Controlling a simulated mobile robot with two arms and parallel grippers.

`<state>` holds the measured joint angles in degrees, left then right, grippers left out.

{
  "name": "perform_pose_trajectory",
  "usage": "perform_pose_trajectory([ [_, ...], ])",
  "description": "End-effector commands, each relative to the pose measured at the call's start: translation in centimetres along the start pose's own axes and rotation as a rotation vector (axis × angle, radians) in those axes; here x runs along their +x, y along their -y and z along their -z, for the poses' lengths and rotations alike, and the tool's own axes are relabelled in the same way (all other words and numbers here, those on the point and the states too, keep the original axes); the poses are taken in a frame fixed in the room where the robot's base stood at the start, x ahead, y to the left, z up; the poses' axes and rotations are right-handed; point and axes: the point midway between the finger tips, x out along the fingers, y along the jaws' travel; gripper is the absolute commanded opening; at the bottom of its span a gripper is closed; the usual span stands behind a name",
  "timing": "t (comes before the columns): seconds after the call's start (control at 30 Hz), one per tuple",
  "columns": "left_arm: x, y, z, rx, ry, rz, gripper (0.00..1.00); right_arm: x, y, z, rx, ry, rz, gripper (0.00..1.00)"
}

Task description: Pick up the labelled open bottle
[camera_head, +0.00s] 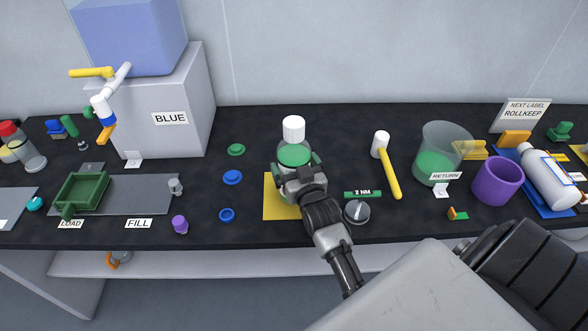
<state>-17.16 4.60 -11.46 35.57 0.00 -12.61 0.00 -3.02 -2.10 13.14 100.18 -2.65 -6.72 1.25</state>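A clear bottle (294,154) with green contents and a white cap-like top (293,130) stands upright on a yellow mat (272,209). My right gripper (298,172) reaches it from the front, with a finger on each side of its body. I cannot tell whether the fingers press on the glass. The gripper hides the lower front of the bottle, and no label shows on the visible part. My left gripper is not in view.
A white bottle (548,178) leans or lies on a blue mat. Blue and green rings (233,177) lie left of the yellow mat.

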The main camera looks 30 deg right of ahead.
Motion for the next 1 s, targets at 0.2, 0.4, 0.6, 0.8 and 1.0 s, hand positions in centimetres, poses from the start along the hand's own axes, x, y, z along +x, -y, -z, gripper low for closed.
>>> perform_pose_trajectory([
  [0.2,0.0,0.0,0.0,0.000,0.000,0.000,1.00,0.0,0.0,0.0,0.000,0.001,0.000,0.65],
  [0.4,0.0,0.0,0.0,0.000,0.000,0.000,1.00,0.0,0.0,0.0,0.001,0.001,0.000,0.34],
  [0.6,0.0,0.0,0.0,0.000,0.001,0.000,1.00,0.0,0.0,0.3,0.001,-0.009,0.000,0.24],
  [0.8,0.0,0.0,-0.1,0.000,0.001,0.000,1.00,0.0,0.0,0.5,0.001,-0.008,0.000,0.24],
  [1.0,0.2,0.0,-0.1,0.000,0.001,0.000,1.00,0.1,0.0,1.8,0.000,-0.010,0.000,0.24],
])
